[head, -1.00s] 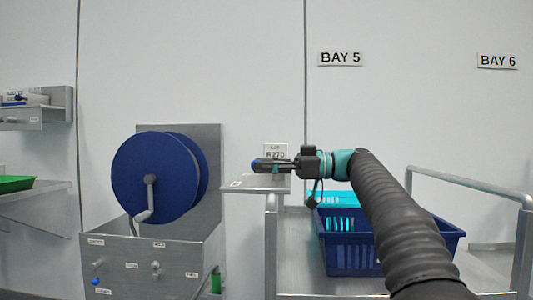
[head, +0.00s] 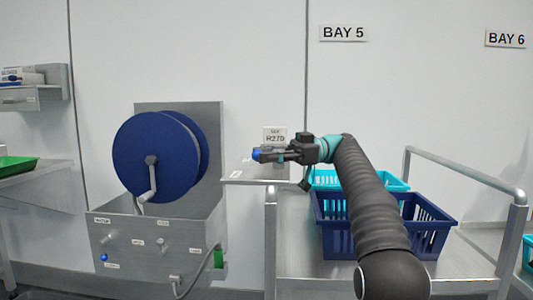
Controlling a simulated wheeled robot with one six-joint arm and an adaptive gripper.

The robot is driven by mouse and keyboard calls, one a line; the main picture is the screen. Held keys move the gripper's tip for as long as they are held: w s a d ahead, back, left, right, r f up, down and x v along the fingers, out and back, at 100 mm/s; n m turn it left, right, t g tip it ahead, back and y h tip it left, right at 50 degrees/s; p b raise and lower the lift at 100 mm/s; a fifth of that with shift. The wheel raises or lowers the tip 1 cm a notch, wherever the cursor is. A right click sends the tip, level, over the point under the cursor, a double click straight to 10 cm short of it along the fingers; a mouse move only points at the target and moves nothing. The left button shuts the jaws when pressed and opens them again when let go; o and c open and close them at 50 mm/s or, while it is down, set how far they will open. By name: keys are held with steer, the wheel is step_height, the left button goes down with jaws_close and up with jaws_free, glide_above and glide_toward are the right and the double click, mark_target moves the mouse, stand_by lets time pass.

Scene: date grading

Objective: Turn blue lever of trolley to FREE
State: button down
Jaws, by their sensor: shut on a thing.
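My gripper (head: 275,156) reaches left from the end of the arm, level with the small metal shelf. It is shut on a dark piece with a bright blue end (head: 256,155). I cannot tell whether this piece is the trolley's blue lever, and no FREE marking is readable. The metal trolley (head: 455,275) stands at the right, with a tubular rail (head: 465,173). Its left post (head: 270,235) rises below the gripper. My arm hides part of the trolley.
A navy crate (head: 433,242) and a turquoise crate (head: 385,182) stand on the trolley. The shelf (head: 243,178) with a lot card (head: 275,136) is close to the gripper. Left is a blue reel (head: 150,185) with a crank, above a metal box (head: 125,235) with knobs.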

steer(key=c, duration=0.9)
jaws_free()
